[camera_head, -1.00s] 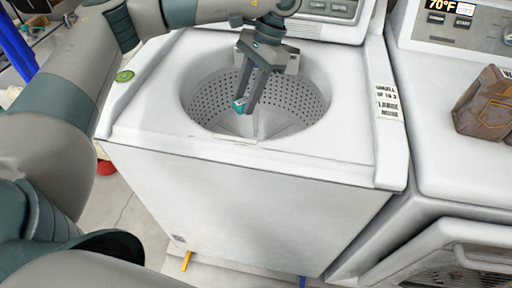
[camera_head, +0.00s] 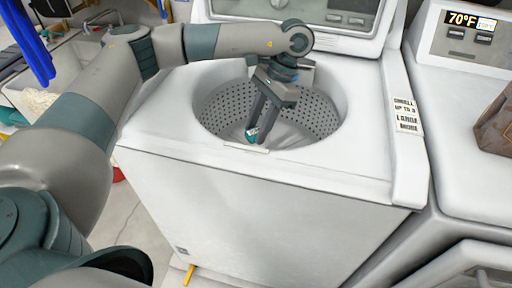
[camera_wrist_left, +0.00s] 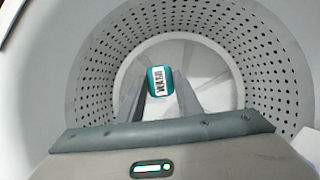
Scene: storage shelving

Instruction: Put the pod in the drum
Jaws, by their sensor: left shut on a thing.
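The pod (camera_head: 252,134) is small and teal with a white label. It also shows in the left wrist view (camera_wrist_left: 160,81), between the two fingertips, its label reading "WASH". My left gripper (camera_head: 257,132) points down into the open drum and is shut on the pod. The drum (camera_head: 318,112) is a perforated metal tub in the top of the white washing machine. Its perforated wall (camera_wrist_left: 252,60) and pale floor surround the pod in the wrist view. The gap between the pod and the drum floor cannot be judged. My right gripper is not in view.
The washer's white top (camera_head: 365,150) surrounds the drum opening, with a control panel (camera_head: 345,15) behind. A second white machine (camera_head: 455,110) stands to the right, with a brown item (camera_head: 496,125) on it. A label (camera_head: 405,115) is on the washer's right edge.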

